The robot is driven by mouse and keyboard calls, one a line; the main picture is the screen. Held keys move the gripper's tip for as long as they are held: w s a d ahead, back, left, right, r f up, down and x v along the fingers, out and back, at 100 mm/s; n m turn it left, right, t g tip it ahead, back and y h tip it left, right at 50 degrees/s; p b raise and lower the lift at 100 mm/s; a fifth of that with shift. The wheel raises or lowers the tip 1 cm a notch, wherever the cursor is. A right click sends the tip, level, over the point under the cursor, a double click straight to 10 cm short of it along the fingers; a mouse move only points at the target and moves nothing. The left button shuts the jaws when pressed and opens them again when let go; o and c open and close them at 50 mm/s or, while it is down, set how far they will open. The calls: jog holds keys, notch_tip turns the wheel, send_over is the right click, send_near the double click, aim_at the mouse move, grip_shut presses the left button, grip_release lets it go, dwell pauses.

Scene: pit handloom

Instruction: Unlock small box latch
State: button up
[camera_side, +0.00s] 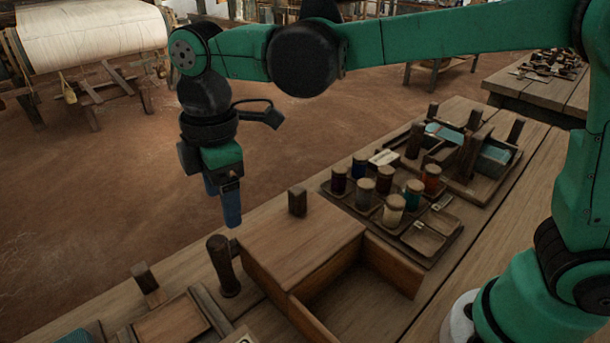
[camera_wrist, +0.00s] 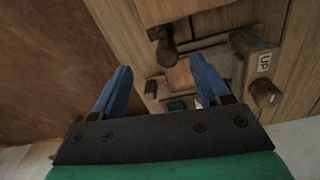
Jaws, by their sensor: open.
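A wooden box with a flat lid (camera_side: 300,238) stands mid-bench in the side view, with a short dark post (camera_side: 297,202) at its back edge. A dark upright peg (camera_side: 223,265) stands to its left; a dark peg (camera_wrist: 166,48) also shows in the wrist view. A small framed wooden box (camera_side: 172,322) with a post (camera_side: 145,278) is at the lower left. A block marked UP (camera_wrist: 258,62) with a round knob (camera_wrist: 265,93) is right in the wrist view. I cannot tell which part is the latch. My gripper (camera_side: 222,208) is open and empty, pointing down above the bench's far edge.
A tray (camera_side: 428,262) with several capped spools is right of the lidded box, with a wooden rack (camera_side: 480,185) beyond it. An open bin (camera_side: 395,265) adjoins the lidded box. The earth floor (camera_side: 110,205) beyond the bench is clear near my gripper.

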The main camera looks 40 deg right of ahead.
aim_at(216, 241)
jog(key=shift+a+f+n+g, duration=0.2)
jog(key=shift+a+n, duration=0.2)
jog(key=shift+a, duration=0.15)
jog(key=shift+a+f+n+g, duration=0.1)
jog(key=shift+a+f+n, duration=0.1)
jog(key=shift+a+n, duration=0.25)
jog(key=shift+f, duration=2.75)
grip_shut()
